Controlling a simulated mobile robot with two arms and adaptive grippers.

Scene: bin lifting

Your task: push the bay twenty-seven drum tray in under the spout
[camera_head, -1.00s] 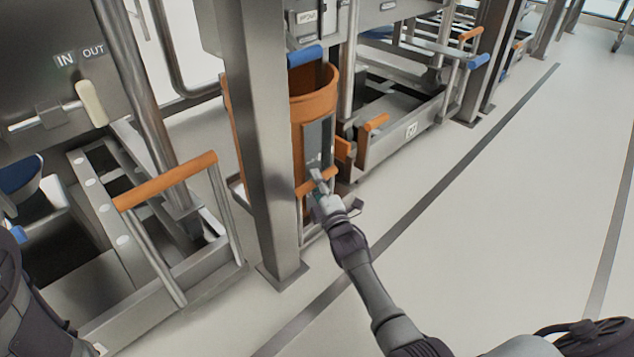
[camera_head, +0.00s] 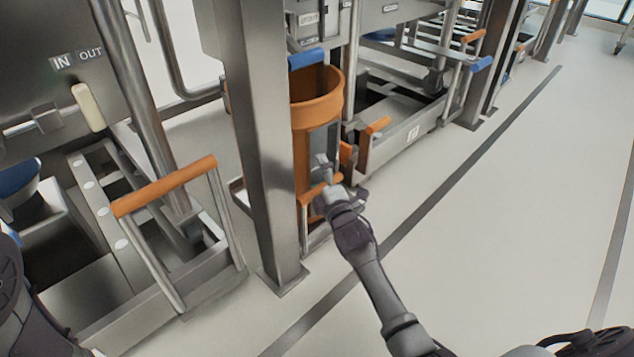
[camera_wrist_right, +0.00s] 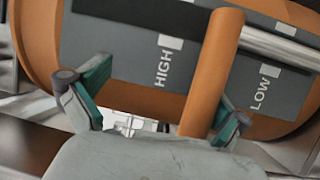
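An orange drum (camera_head: 316,90) with a grey front panel stands upright, partly hidden behind a steel post. A low tray with an orange handle (camera_head: 318,193) is at its foot. My right gripper (camera_head: 325,170) is in front of the drum, at the handle. In the right wrist view the fingers (camera_wrist_right: 165,105) are spread apart, with an orange bar (camera_wrist_right: 212,75) between them, nearer the right finger. Behind it is the drum's grey panel (camera_wrist_right: 140,60), marked HIGH and LOW. I cannot make out the spout or a bay number at the drum. My left gripper is not in view.
The steel post (camera_head: 262,170) stands just left of the drum. Left of it is another tray frame with an orange handle (camera_head: 165,185). A further tray with an orange grip (camera_head: 378,126) is to the right. The pale floor (camera_head: 500,230) on the right is clear.

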